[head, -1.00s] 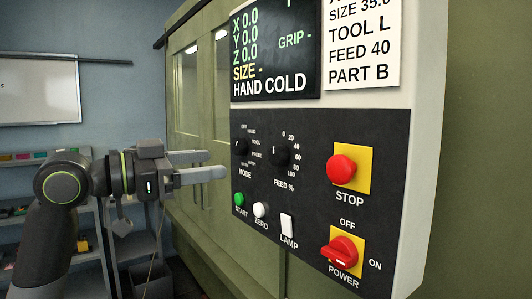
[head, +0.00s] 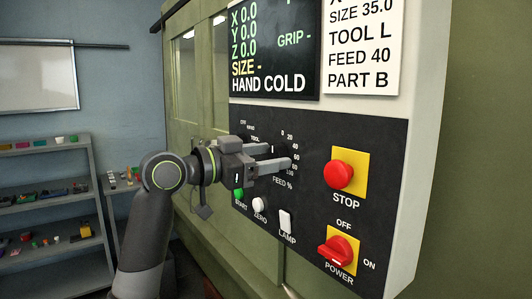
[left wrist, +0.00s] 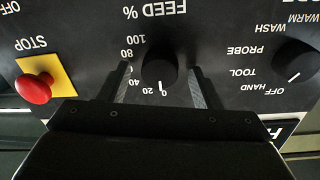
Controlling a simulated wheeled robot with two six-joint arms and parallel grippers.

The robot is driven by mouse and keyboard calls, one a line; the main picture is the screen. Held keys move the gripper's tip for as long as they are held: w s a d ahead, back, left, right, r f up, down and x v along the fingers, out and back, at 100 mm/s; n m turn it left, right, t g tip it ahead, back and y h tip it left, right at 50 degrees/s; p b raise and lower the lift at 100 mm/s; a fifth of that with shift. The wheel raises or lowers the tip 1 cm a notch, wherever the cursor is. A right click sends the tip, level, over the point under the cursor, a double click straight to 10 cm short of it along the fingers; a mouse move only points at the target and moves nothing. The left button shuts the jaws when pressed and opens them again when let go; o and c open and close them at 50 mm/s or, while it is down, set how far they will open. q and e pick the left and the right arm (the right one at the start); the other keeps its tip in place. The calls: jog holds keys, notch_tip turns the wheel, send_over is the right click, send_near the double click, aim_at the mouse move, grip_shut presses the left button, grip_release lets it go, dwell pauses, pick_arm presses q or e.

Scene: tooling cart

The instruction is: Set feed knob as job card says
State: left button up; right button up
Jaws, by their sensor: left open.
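The black feed knob (left wrist: 160,70) shows in the left wrist view, where the panel appears upside down. Its white pointer line sits at 0 on the printed scale. In the head view my left gripper covers the knob. The left gripper (head: 284,157) is open in front of the panel. In the left wrist view its fingers (left wrist: 160,76) are on either side of the knob, with a gap at each side. The job card (head: 361,50) reads SIZE 35.0, TOOL L, FEED 40, PART B. My right gripper is not in view.
The red STOP button (head: 339,175) and red POWER knob (head: 337,253) are right of the gripper. The ZERO button (head: 259,204) and LAMP switch (head: 285,221) lie below. The mode knob (left wrist: 296,60) is close by. The display (head: 272,50) reads HAND COLD.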

pick_arm(q)
jog(key=shift+c, duration=0.2)
jog(key=c, duration=0.9)
jog(key=shift+f+m+b, duration=0.15)
jog(key=shift+m+b, duration=0.75)
jog(key=shift+b, duration=0.1)
jog(key=shift+c, duration=0.2)
jog(key=m+b, duration=0.2)
jog(key=m, duration=0.1)
jog(key=shift+b, duration=0.35)
jog(key=m+b, duration=0.1)
jog(key=m, duration=0.2)
jog(key=shift+m+y+b, duration=0.3)
jog(key=shift+b, duration=0.1)
jog(key=shift+r+m+b, duration=0.2)
jog(key=shift+m+b, duration=0.35)
jog(key=shift+m, duration=0.85)
jog(key=o, duration=1)
